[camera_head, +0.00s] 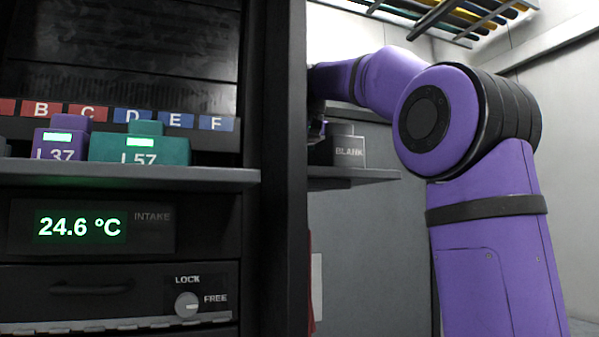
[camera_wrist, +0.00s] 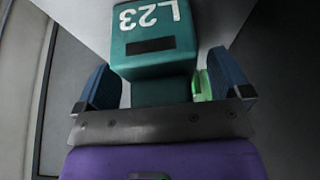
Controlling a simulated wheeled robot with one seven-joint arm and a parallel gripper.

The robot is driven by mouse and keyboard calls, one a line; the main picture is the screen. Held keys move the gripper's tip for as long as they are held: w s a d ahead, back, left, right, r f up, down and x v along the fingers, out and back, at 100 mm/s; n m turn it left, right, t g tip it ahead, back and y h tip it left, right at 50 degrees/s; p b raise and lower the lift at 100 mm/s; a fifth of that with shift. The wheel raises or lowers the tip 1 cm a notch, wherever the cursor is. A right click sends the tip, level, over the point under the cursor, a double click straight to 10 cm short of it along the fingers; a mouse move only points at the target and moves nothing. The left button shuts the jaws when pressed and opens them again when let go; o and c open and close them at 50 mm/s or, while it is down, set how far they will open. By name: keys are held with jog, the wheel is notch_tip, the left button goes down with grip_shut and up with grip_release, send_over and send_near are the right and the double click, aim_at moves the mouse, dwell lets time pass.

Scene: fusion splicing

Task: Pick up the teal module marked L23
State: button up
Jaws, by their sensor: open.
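The teal module marked L23 (camera_wrist: 155,40) is in the wrist view, its white lettering upside down and a dark rectangular window below it. My gripper (camera_wrist: 162,75) is open. One blue-padded finger is left of the module's narrower part and the other is to its right. The left finger stands clear of the module; I cannot tell whether the right one touches it. In the head view L23 does not show, and the dark cabinet post hides most of my gripper.
In the head view a grey BLANK block (camera_head: 349,150) stands on a side shelf (camera_head: 365,174) near my arm. A purple L37 module (camera_head: 60,142) and a teal L57 module (camera_head: 140,148) stand on the cabinet shelf (camera_head: 200,177). The black post (camera_head: 283,200) separates the two shelves.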

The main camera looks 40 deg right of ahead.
jog(key=shift+w+f, duration=0.1)
jog(key=shift+f, duration=0.15)
jog(key=c, duration=1.1)
jog(key=shift+r, duration=0.15)
jog(key=shift+r, duration=4.85)
